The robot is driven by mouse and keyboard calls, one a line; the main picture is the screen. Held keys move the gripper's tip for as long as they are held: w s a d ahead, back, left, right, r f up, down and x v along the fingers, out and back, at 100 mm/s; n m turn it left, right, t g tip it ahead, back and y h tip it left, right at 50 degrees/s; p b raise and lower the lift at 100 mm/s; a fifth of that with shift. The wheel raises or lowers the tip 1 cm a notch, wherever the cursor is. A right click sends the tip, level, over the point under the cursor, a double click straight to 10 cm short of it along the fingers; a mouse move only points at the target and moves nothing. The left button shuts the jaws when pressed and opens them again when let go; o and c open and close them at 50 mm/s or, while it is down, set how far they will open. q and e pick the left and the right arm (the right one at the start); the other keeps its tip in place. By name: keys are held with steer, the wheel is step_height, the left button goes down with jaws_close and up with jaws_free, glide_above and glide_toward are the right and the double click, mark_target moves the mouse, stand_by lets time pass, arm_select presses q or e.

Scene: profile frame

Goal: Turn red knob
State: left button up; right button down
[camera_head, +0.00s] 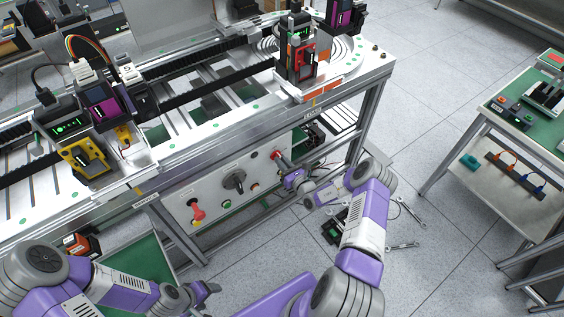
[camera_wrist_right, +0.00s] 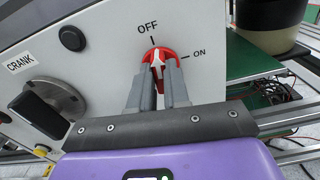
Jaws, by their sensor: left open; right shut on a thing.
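The red knob (camera_wrist_right: 158,52) sits on a white panel (camera_wrist_right: 105,65) between the printed words OFF, above it, and ON, to its right. Its white pointer is directed roughly upward, nearer OFF. My right gripper (camera_wrist_right: 159,72) is shut on the red knob, with one grey finger on each side; the fingers hide its lower part. In the head view the red knob (camera_head: 275,154) shows at the panel's right end, with my right gripper (camera_head: 281,160) at it. My left gripper (camera_head: 212,287) is open and empty, low in the head view, apart from the panel.
A black crank knob (camera_head: 235,181) and a red handle (camera_head: 196,211) are on the same panel. The machine table (camera_head: 180,165) overhangs above. Wrenches (camera_head: 410,212) lie on the floor to the right. A green-topped side table (camera_head: 520,130) stands further right.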

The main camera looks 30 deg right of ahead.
steer(key=shift+d+f+m, duration=0.1)
steer(key=shift+f+m, duration=0.05)
steer(key=shift+m, duration=3.95)
steer(key=shift+d+f+m, duration=0.1)
steer(key=shift+f+m, duration=0.05)
steer(key=shift+m, duration=4.25)
steer(key=c, duration=1.1)
jaws_free()
steer(key=shift+s, duration=0.15)
